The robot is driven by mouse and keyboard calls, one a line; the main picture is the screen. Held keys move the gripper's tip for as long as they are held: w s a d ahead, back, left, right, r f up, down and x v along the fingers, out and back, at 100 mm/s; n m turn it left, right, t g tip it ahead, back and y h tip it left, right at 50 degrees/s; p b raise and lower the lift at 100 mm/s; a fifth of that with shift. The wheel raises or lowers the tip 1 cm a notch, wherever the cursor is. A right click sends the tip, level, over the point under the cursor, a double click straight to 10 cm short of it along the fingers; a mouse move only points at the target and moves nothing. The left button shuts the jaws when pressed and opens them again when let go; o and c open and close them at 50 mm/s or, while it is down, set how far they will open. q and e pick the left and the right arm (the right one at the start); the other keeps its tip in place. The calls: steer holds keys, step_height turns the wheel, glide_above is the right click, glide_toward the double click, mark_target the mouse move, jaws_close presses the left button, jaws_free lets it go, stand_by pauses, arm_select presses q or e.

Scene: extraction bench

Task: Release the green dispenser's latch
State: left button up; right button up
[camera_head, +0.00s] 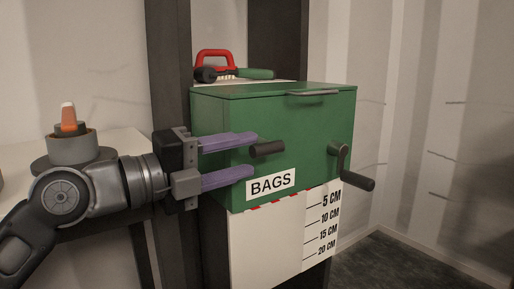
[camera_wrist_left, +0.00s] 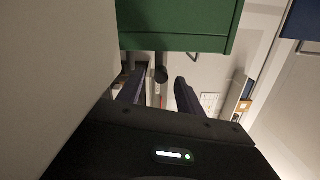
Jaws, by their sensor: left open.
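The green dispenser (camera_head: 220,120), a box labelled BAGS, stands at the centre of the head view, and part of it shows at the top of the left wrist view (camera_wrist_left: 180,22). Contact cannot be told. My right gripper is not in view.
A dark crank handle (camera_head: 357,183) sticks out at the dispenser's right. A grey pull (camera_head: 314,93) is on the lid's front edge. A red-handled brush (camera_head: 216,64) is behind the lid. A white panel with a centimetre scale (camera_head: 322,226) is below. Open floor is at right.

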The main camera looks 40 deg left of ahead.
mark_target(253, 153)
arm_select(q)
steer(key=shift+v, duration=1.55)
